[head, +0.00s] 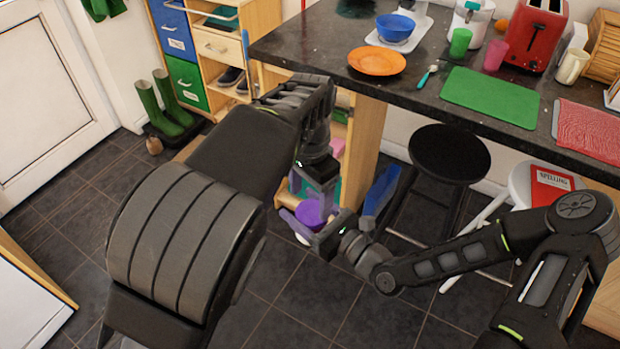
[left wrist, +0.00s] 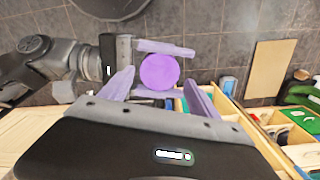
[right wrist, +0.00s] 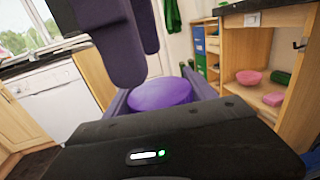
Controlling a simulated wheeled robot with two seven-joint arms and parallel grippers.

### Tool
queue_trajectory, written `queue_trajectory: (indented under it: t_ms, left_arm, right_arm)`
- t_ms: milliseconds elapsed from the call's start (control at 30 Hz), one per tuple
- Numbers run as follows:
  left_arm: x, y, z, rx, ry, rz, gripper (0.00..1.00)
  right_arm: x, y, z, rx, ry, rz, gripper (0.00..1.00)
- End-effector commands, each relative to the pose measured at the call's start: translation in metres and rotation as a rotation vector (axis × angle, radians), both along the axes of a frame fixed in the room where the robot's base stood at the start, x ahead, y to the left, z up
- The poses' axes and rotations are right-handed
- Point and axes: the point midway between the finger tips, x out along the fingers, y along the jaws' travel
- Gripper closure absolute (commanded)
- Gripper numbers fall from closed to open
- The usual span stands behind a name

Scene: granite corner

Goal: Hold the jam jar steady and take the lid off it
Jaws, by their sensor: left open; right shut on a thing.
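The jam jar shows mostly as its round purple lid (head: 312,214); a small pale part of the jar (head: 302,239) shows below it. The lid also shows in the left wrist view (left wrist: 160,72) and the right wrist view (right wrist: 160,93). My right gripper (head: 308,224) is shut on the jar, one finger on each side, holding it in the air above the floor. My left gripper (head: 312,193) is open, pointing down just above the lid. In the right wrist view its fingers hang above the lid, apart from it. The jar body is mostly hidden.
The dark counter (head: 290,48) stands behind, with an orange plate (head: 377,61), green mat (head: 490,97) and red toaster (head: 535,32). A black stool (head: 449,153) and a white stool (head: 519,185) stand below it. Open tiled floor (head: 300,300) lies in front.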

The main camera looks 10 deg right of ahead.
Motion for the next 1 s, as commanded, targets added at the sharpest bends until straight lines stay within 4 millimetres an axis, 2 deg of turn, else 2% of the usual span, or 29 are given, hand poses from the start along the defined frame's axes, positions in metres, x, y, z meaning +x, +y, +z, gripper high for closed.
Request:
queue_trajectory:
  t_ms: [100, 233, 400, 633, 1000]
  left_arm:
    - [0.0, 0.001, -0.021, 0.003, 0.001, 0.001, 0.29]
    - [0.0, 0.001, -0.035, 0.001, 0.0, 0.0, 0.29]
    - [0.0, 0.001, -0.043, 0.0, 0.0, 0.001, 0.29]
    - [0.0, 0.001, -0.043, -0.001, -0.001, 0.001, 0.29]
    - [0.0, 0.0, -0.043, -0.001, -0.001, 0.001, 0.59]
  right_arm:
    - [0.0, 0.0, 0.001, 0.001, -0.002, 0.0, 1.0]
    - [0.0, 0.0, 0.001, 0.001, -0.002, 0.0, 1.0]
    - [0.0, 0.0, 0.001, 0.001, -0.002, 0.0, 1.0]
    - [0.0, 0.0, 0.001, 0.001, -0.002, 0.0, 1.0]
    - [0.0, 0.0, 0.001, 0.001, -0.002, 0.0, 1.0]
